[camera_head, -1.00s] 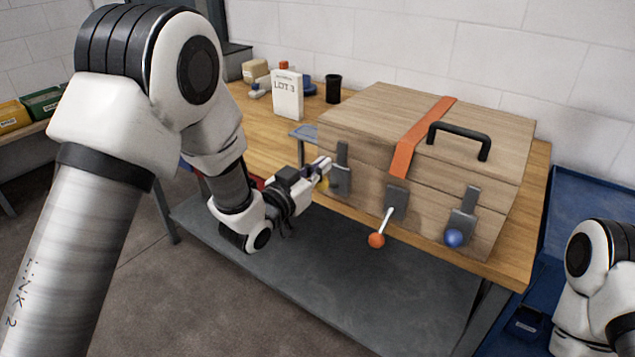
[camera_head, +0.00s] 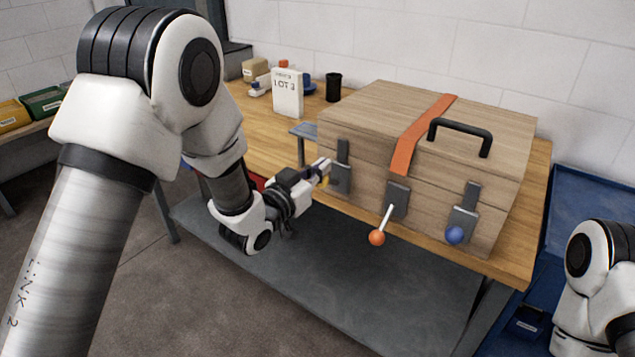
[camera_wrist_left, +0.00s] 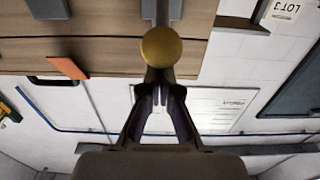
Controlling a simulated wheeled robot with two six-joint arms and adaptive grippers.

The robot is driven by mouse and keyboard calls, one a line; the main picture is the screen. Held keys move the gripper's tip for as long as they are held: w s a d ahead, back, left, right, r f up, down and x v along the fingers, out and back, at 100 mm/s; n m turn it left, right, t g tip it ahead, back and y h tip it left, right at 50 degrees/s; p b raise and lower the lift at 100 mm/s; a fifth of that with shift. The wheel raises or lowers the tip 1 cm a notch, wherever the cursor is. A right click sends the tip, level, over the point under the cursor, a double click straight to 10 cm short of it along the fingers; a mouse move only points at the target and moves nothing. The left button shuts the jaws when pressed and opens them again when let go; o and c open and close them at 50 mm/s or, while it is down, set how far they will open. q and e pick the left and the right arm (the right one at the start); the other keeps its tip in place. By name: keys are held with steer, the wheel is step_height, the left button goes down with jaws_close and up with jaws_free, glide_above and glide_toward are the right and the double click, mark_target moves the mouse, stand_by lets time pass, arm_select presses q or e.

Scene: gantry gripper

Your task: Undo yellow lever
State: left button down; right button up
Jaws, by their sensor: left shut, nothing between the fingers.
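The wooden case (camera_head: 350,135) has a latch plate (camera_head: 341,178) at the left of its front, with the yellow lever there. The lever's yellow ball knob (camera_wrist_left: 160,46) shows large in the left wrist view, just ahead of my fingertips. In the head view the knob (camera_head: 325,182) is mostly covered by my gripper. My left gripper (camera_head: 324,168) is shut and empty, its tips at the knob (camera_wrist_left: 155,82); I cannot tell whether they touch. Only part of my right arm shows at the right edge; its gripper is out of view.
An orange-knobbed lever (camera_head: 377,237) sticks out from the middle latch and a blue-knobbed lever (camera_head: 454,235) hangs at the right one.

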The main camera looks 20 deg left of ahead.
arm_select(q)
steer(key=shift+s+f+b, duration=0.2)
steer(key=shift+f+b, duration=0.75)
steer(key=shift+f, duration=0.4)
steer(key=shift+w+f+b, duration=0.2)
steer(key=shift+f+b, duration=0.25)
steer(key=shift+f, duration=0.2)
steer(key=shift+w+f+b, duration=0.15)
steer(key=shift+f+b, duration=0.3)
steer(key=shift+f, duration=0.2)
steer(key=shift+s+a+r, duration=0.1)
steer(key=shift+s+r, duration=0.3)
steer(key=shift+s, duration=0.05)
steer(key=v, duration=0.8)
steer(key=shift+r+b, duration=0.3)
steer(key=shift+r, duration=0.05)
steer(key=shift+s, duration=0.15)
steer(key=shift+a, duration=0.1)
